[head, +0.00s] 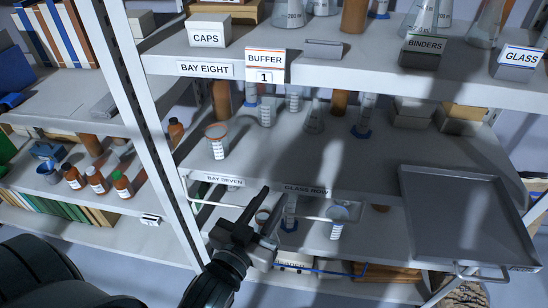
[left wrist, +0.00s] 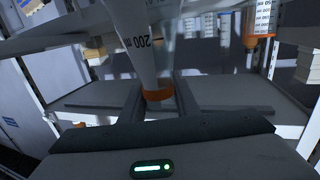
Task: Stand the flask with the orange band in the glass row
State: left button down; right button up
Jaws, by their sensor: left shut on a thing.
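My left gripper (head: 270,222) is in front of the lower shelves, just below the shelf edge with the GLASS ROW label (head: 306,190). In the left wrist view it is shut on the flask with the orange band (left wrist: 148,45), a clear flask with 200 ml markings. The orange band (left wrist: 158,95) sits between the two fingers. In the head view the gripper hides most of the flask, and I cannot make out its outline there. My right gripper is not in view.
An orange-rimmed beaker (head: 217,140) stands on the shelf above. A grey tray (head: 408,190) is at right. The middle shelf's front is fairly clear.

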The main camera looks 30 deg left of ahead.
pick_arm(q)
jog(key=shift+w+r, duration=0.15)
jog(key=shift+w, duration=0.05)
jog(key=w+r+p, duration=0.3)
jog(key=w+p, duration=0.2)
jog(key=w, duration=0.4)
jog(key=w+r+y+p, duration=0.1)
jog(key=w+r+p, duration=0.3)
jog(key=w, duration=0.6)
jog(key=w+d+r+n+p, duration=0.1)
jog(key=w+r+p, duration=0.3)
jog(key=w, duration=0.5)
jog(key=p, duration=0.2)
jog(key=shift+w+r+y+p, duration=0.15)
jog(key=shift+w+y+p, duration=0.05)
jog(key=shift+y+p, duration=0.15)
